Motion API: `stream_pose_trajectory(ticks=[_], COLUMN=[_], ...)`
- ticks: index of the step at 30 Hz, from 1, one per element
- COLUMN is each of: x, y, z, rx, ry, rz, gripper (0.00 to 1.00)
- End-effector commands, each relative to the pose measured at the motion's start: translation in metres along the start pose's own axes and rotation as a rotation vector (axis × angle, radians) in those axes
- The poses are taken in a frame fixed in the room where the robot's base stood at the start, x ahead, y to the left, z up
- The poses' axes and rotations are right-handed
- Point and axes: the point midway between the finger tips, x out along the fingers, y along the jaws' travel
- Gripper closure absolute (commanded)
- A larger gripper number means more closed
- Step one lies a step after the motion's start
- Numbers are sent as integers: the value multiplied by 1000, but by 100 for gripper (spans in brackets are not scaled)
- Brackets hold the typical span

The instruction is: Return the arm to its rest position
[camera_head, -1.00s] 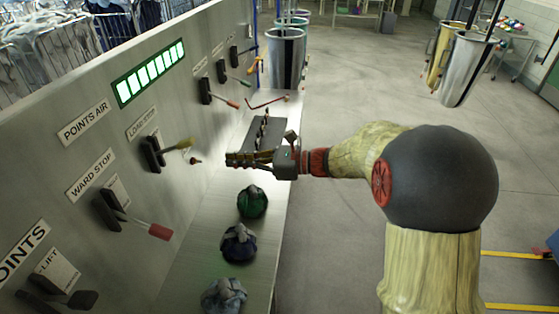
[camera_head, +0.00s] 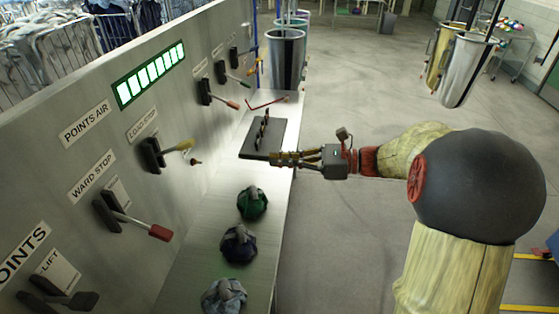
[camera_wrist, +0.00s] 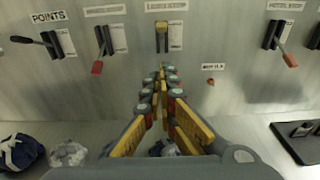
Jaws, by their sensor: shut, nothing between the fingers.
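My arm reaches in from the right in the head view. In the wrist view the fingertips of my gripper (camera_wrist: 161,75) meet in front of the grey panel. A lever with a yellow handle (camera_wrist: 162,37) stands behind the fingertips there, and it also shows in the head view (camera_head: 178,147). The gripper looks clear of the levers.
The grey panel (camera_head: 60,190) carries several levers, including a red-handled one (camera_head: 158,232). Tied bags, green (camera_head: 252,203), dark blue (camera_head: 238,244) and grey-blue (camera_head: 223,296), sit on the ledge (camera_head: 190,270). Metal bins (camera_head: 285,60) stand at the back. Open floor (camera_head: 370,90) lies to the right.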

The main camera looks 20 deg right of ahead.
Motion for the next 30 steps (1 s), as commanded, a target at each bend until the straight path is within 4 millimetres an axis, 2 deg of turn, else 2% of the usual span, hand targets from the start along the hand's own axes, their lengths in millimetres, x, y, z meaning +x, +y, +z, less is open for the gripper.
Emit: stream_pose_trajectory(ticks=[11,14,17,21,24,27,30], x=[0,0,-6,-24,-39,-58,-75], y=[-2,1,24,76,114,144,164], z=[-2,-31,-77,-130,-159,-178,-188], rx=[-49,-142,-251,-523,-772,-1054,-1352], ry=[9,103,256,518,692,844,970], rz=[-9,2,68,260,454,666,875], gripper=[100,100,100,100,100,100,100])
